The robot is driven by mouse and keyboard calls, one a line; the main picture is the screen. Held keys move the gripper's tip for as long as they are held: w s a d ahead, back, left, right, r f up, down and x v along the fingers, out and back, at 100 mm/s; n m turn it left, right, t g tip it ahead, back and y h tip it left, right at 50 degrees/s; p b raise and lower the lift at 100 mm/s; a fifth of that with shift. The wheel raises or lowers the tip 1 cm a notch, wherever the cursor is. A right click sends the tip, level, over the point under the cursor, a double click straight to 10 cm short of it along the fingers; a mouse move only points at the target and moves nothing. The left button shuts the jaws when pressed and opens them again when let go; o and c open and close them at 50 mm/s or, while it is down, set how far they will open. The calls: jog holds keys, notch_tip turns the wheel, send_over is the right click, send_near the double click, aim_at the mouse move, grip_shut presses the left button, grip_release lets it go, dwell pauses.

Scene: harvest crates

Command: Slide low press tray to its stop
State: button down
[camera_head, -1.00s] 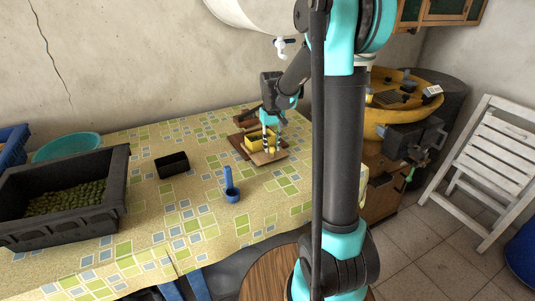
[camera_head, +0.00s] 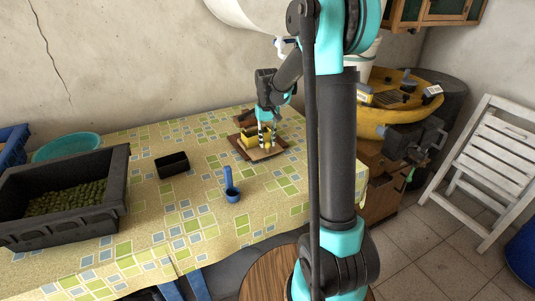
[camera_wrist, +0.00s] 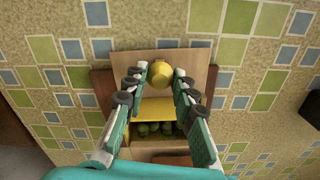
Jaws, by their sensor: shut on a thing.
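The low press tray (camera_wrist: 158,108) is a small yellow box with a round yellow knob (camera_wrist: 160,74) on its near side, and dark green olives show inside it. In the head view the yellow tray (camera_head: 247,140) sits on a brown wooden base (camera_head: 262,153) on the table. A light wooden board (camera_wrist: 195,68) lies under the knob. My gripper (camera_wrist: 160,76) is shut on the knob, one finger on each side. In the head view my gripper (camera_head: 266,145) points down over the tray and hides part of it.
A yellow tub (camera_head: 390,118) stands at right. Bare cloth lies around the base.

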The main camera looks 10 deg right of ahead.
jog(key=shift+w+a, duration=0.2)
jog(key=shift+w, duration=0.35)
jog(key=shift+w+a, duration=0.2)
jog(key=shift+w, duration=0.35)
jog(key=c, duration=1.2)
grip_release()
jog(key=shift+o, duration=0.2)
jog(key=shift+r, duration=0.15)
notch_tip(320, 180, up, 11)
jog(key=s+d+f+t, duration=0.1)
jog(key=s+f, duration=0.4)
jog(key=s, duration=0.5)
jog(key=s+d+f+m+t, duration=0.1)
jog(key=s+d+f, duration=0.3)
jog(key=s, duration=0.6)
jog(key=s+d+f+t, duration=0.2)
jog(key=s+f, duration=0.4)
jog(key=s, duration=0.4)
jog(key=shift+s+d+f, duration=0.2)
jog(key=shift+f, duration=0.15)
